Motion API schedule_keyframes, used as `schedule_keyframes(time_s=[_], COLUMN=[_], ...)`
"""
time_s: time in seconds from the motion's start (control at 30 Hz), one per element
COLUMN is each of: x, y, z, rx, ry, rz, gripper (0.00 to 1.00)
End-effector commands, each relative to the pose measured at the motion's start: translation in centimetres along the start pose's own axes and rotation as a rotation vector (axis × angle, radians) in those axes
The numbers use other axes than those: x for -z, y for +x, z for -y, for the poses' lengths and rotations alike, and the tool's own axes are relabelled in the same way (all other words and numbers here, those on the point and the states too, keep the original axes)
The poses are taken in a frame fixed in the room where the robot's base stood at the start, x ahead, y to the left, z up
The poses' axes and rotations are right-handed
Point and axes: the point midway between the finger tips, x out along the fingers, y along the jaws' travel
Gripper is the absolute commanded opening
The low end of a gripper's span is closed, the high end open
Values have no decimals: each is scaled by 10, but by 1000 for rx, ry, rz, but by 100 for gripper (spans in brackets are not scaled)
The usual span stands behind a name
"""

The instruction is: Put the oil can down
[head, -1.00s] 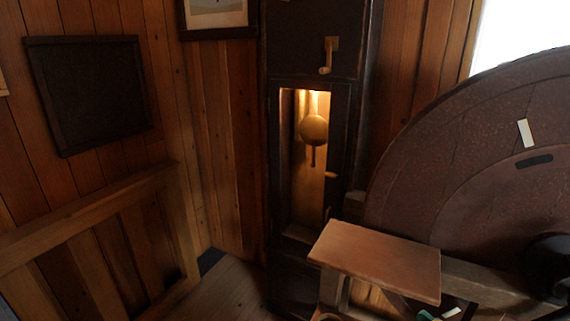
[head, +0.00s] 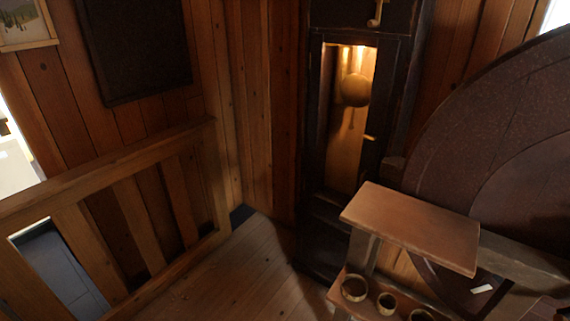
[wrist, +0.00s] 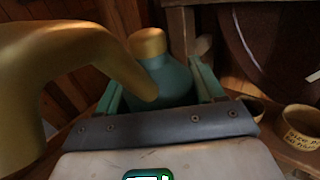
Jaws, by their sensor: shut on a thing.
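The oil can (wrist: 172,82) shows in the wrist view, with a teal body and a gold cap. A thick bent gold tube reaches from the left to the front of its body and looks like its spout. My gripper (wrist: 160,84) is shut on the can, one green finger on each side of the body. The can's lower part is hidden behind the gripper's grey bar. Neither the can nor my gripper shows in the head view.
A wooden stand has a bare top board (head: 412,227) and a lower shelf holding brass ring-like pieces (head: 354,288). A labelled ring (wrist: 303,126) lies right of my gripper. A large wheel (head: 500,150), a clock case (head: 320,215) and a railing (head: 130,215) surround open floor (head: 235,270).

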Motion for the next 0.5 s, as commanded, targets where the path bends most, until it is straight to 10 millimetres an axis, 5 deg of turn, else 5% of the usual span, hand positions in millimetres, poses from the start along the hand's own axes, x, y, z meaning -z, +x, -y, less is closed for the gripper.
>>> schedule_keyframes(time_s=[0.5], x=[59], y=[-24], z=[-35], rx=[69], ry=[1], rz=[1], gripper=[37])
